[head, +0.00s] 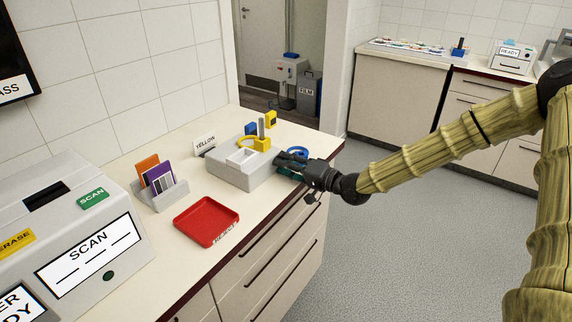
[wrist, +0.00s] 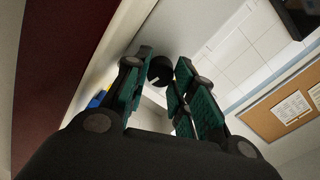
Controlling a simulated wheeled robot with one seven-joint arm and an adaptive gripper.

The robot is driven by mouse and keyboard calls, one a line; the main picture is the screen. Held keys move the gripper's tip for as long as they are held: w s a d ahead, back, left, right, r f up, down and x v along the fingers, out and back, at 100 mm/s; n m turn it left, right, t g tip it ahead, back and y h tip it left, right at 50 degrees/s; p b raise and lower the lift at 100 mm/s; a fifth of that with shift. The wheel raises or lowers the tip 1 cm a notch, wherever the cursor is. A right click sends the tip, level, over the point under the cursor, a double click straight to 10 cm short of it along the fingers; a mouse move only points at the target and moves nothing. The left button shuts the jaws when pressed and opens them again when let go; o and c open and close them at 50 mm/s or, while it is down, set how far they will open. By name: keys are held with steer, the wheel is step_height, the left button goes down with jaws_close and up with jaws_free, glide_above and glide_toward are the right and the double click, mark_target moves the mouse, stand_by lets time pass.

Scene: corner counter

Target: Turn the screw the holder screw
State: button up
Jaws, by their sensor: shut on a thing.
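The grey holder (head: 240,175) stands on the counter, with a yellow clamp-like part (head: 262,143) and a grey upright post on top. My gripper (head: 284,160) reaches in from the right, low at the holder's right side. In the wrist view, a round black screw head (wrist: 160,70) with a pale line across it sits between the teal finger pads of my gripper (wrist: 158,88). The gripper is shut on it. In the head view the fingers hide the screw.
A blue ring (head: 297,152) lies close beside my gripper. The counter edge runs below my gripper.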

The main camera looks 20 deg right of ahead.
steer(key=shift+d+m, duration=0.1)
steer(key=shift+m, duration=0.2)
steer(key=o, duration=1)
